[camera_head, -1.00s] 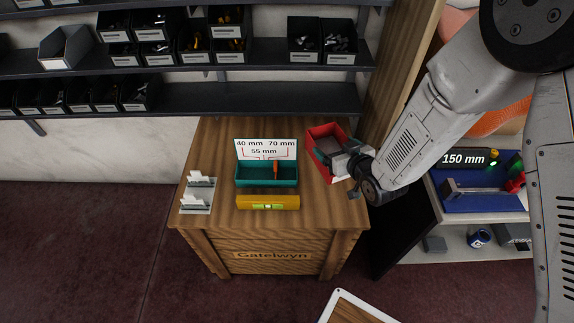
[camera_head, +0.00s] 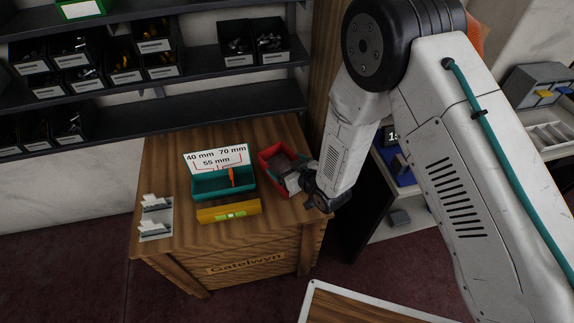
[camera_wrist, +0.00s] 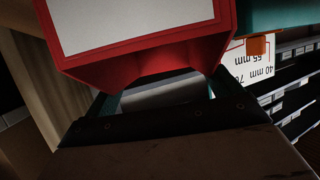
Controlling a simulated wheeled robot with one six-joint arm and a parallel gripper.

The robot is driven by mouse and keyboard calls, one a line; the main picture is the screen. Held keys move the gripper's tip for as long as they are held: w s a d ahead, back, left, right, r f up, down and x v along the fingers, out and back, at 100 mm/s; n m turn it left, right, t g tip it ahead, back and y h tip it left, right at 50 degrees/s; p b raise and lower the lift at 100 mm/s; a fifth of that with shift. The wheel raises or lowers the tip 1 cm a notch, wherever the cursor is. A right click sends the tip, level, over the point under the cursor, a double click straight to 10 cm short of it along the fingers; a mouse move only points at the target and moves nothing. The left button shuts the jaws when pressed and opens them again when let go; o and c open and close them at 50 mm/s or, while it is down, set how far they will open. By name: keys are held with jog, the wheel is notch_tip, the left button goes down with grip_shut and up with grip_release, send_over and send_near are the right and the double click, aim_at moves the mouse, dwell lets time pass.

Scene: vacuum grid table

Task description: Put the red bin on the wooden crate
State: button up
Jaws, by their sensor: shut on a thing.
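The red bin (camera_head: 281,161) is at the back right of the wooden crate's top (camera_head: 288,222), to the right of a teal box. It is open at the top. My gripper (camera_head: 291,180) is shut on the bin's near side. In the wrist view the red bin (camera_wrist: 145,66) fills the upper middle, with a white panel on it. My gripper (camera_wrist: 160,96) shows below it there, with its teal-edged fingers at the bin. I cannot tell whether the bin's base touches the crate; the gripper hides part of it.
On the crate stand the teal box (camera_head: 222,186) with a measurement card, a yellow level (camera_head: 229,211) and a grey holder with white pieces (camera_head: 155,220). Shelves of black bins (camera_head: 125,70) are behind. A wooden post (camera_head: 319,70) rises close behind the red bin.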

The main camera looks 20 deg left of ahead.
jog(key=shift+f, duration=0.15)
jog(key=o, duration=1.1)
jog(key=shift+o, duration=0.2)
jog(key=v, duration=1.2)
jog(key=shift+r, duration=0.2)
